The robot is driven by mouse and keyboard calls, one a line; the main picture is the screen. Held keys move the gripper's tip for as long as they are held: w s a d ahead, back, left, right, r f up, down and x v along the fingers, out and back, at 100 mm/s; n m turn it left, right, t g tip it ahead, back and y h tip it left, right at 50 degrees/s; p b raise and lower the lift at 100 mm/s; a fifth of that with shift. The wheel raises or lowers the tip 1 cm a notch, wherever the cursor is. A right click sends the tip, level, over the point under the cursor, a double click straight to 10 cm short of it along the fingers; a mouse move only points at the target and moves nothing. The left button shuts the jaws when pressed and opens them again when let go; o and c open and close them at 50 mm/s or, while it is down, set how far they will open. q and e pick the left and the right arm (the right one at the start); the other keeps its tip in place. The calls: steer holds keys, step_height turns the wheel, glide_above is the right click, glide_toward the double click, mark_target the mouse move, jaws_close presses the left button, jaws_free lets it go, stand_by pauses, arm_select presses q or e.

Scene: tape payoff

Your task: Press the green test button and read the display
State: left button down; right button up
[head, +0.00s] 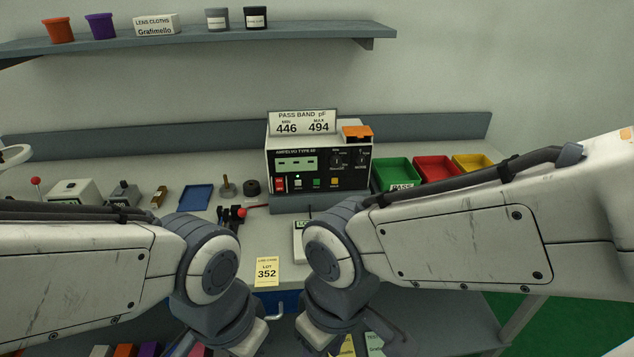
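The test instrument (345,160) stands at the back middle of the bench, with a dark front panel. The green test button (316,183) is on its lower panel, between a white-marked control and an orange button. The display (297,163) is pale green and shows only dash-like marks, no readable number. My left gripper (245,338) and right gripper (322,335) are low at the bottom of the head view, in front of the bench and well short of the instrument. Their fingertips are mostly hidden by my wrists, so their opening is unclear.
A sign (302,123) on the instrument reads pass band pF, min 446, max 494. Green (397,175), red (436,170) and yellow (472,163) trays stand to its right. A yellow card (267,271) reads lot 352. A blue tray (195,198) and small tools lie left.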

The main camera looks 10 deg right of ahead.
jaws_close()
stand_by(1.6)
